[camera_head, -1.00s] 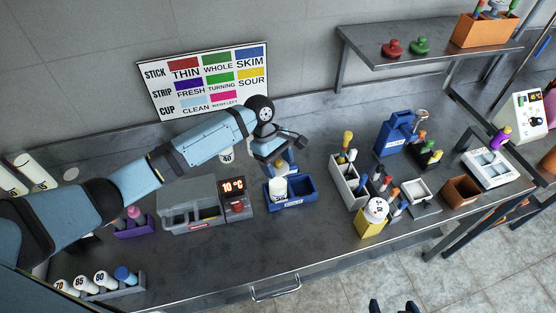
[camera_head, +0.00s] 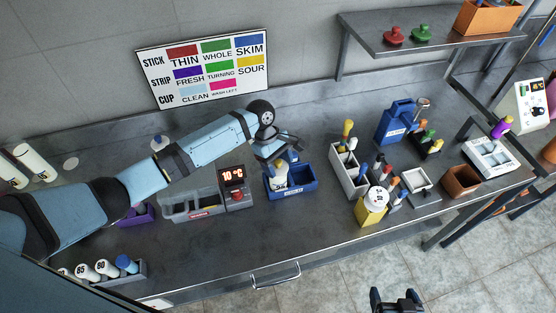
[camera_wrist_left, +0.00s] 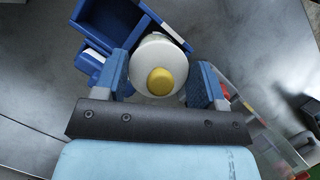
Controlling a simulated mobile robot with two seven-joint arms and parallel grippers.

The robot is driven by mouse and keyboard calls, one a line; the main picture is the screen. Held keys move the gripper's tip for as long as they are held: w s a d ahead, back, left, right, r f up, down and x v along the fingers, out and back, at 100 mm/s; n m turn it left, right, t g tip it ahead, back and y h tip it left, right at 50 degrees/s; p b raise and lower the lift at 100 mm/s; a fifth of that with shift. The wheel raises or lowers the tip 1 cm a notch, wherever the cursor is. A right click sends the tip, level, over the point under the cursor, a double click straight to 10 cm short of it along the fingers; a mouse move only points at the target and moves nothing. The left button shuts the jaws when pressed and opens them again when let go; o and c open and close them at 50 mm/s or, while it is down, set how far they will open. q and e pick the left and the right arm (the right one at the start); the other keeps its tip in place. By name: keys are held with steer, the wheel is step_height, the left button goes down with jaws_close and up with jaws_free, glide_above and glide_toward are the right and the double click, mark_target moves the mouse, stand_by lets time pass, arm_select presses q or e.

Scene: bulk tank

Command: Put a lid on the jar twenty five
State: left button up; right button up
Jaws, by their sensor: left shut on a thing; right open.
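My left gripper (camera_head: 280,162) is over a blue bin (camera_head: 300,187) near the middle of the bench. It is shut on a white round piece with a yellow knob (camera_wrist_left: 158,65), which also shows below the gripper in the head view (camera_head: 281,176). In the left wrist view its fingers (camera_wrist_left: 160,85) are on either side of that piece. A white round-topped jar (camera_head: 377,198) in a yellow block stands to the right; its marking is too small to read surely. My right gripper (camera_head: 393,295) is open and empty, in front of the bench at the bottom edge.
A grey box with a 10 °C display (camera_head: 233,176) stands left of the bin. A grey rack of numbered white jars (camera_head: 107,268) is at the front left. A white caddy (camera_head: 349,170) and a blue can (camera_head: 397,121) stand to the right. The front middle bench is clear.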

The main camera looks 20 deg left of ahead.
arm_select(q)
steer(key=shift+f, duration=0.1)
steer(key=o, duration=1)
steer(key=b+v, duration=0.2)
steer(key=v, duration=1.2)
